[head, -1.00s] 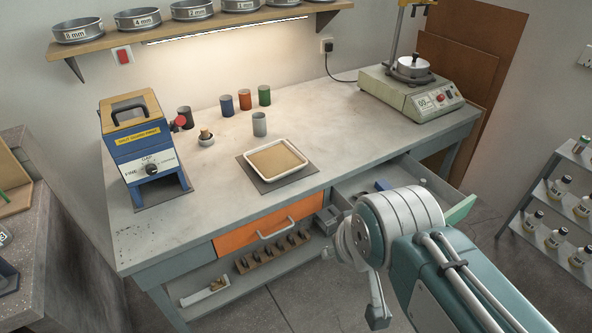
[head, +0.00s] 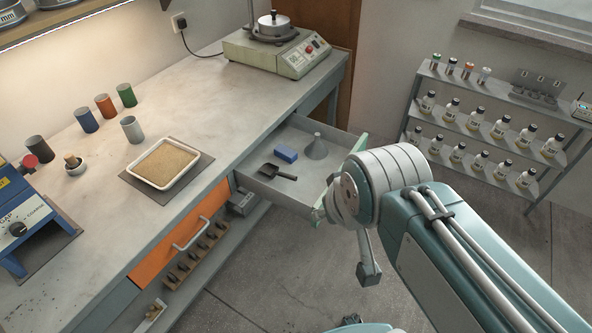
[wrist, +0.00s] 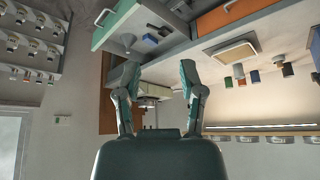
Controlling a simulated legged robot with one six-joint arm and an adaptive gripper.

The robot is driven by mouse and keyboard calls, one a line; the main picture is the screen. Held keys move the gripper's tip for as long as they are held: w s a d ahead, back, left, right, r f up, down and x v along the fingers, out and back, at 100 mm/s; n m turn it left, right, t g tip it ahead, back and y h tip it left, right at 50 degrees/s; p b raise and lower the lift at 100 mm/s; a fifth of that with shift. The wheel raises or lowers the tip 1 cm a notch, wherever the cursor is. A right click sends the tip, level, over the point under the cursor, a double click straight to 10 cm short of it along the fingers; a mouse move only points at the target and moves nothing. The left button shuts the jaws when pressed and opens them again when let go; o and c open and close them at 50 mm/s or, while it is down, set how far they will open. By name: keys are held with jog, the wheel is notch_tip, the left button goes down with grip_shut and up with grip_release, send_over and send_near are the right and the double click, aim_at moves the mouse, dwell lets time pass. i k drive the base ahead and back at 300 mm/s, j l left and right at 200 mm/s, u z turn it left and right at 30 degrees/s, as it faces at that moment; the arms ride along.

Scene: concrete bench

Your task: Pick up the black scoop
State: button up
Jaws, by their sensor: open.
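The black scoop (head: 270,170) lies in the open drawer (head: 258,188), its handle pointing right. In the drawer, a blue block (head: 286,154) lies just behind it and a grey funnel (head: 316,149) stands further right. In the wrist view, which is upside down, my gripper (wrist: 160,83) has its two fingers spread wide with nothing between them. The drawer is beyond the fingertips at the top, with the funnel (wrist: 128,41) in it. My gripper is well apart from the scoop.
The drawer's green front (head: 328,186) is close to my arm in the head view. A tray of sand (head: 163,165), several cups and a scale (head: 275,50) stand on the bench (head: 210,105). A bottle rack (head: 490,130) is at right. The floor between is clear.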

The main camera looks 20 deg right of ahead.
aim_at(268, 169)
jog(key=i+l+u, duration=0.1)
jog(key=i+l, duration=0.15)
jog(key=i, duration=0.15)
jog(key=i+l+u, duration=0.1)
jog(key=i+l, duration=0.15)
jog(key=i, duration=0.15)
